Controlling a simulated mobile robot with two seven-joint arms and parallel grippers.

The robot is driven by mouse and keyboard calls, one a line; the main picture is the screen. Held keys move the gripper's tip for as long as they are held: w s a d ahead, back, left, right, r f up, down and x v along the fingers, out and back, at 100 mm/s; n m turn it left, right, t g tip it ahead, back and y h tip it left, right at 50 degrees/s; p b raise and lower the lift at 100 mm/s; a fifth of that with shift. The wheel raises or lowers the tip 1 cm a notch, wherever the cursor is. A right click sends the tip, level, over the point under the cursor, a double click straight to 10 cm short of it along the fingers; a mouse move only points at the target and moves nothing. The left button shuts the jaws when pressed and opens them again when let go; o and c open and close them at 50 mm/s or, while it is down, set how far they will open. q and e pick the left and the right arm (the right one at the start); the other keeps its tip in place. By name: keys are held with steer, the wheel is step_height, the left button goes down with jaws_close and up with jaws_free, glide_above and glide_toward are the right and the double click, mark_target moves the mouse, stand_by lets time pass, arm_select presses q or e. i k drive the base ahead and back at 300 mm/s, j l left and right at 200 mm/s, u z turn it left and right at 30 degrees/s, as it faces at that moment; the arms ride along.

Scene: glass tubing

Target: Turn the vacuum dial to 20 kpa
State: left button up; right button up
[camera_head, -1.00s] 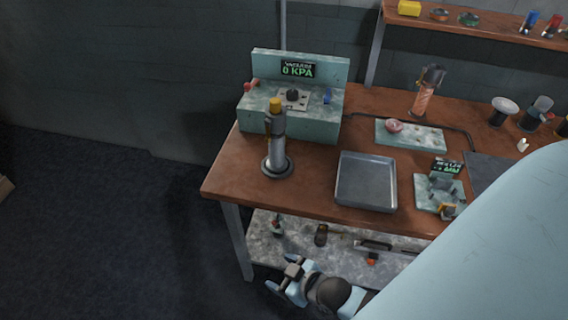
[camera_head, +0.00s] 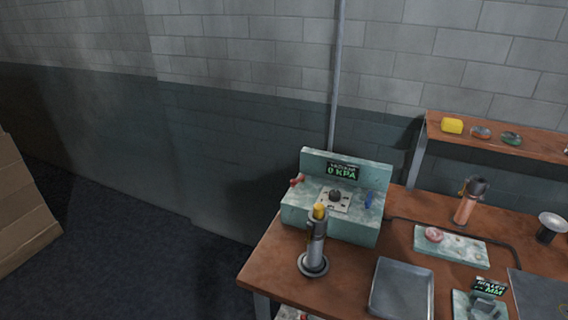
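The vacuum unit is a pale green box (camera_head: 332,224) at the back left corner of the wooden bench. Its display (camera_head: 342,171) reads 0 KPA. The vacuum dial (camera_head: 335,196) is a dark knob on a light plate on top of the box. Neither of my grippers shows in the current view.
A metal torch-like tool with a yellow top (camera_head: 316,245) stands upright in front of the box. A grey tray (camera_head: 402,289) lies to its right. A pale board (camera_head: 451,246) and a copper-coloured cylinder (camera_head: 469,203) are further right. A shelf (camera_head: 500,136) is at the back right.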

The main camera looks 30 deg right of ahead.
mark_target(335, 194)
steer(key=k+l+u, duration=0.2)
steer(key=l, duration=0.25)
steer(key=k+l+u, duration=0.2)
steer(key=l, duration=0.25)
steer(key=k+l+u, duration=0.2)
steer(key=l, duration=0.2)
steer(key=k+l+u, duration=0.2)
steer(key=i+l, duration=0.15)
steer(key=i, duration=0.3)
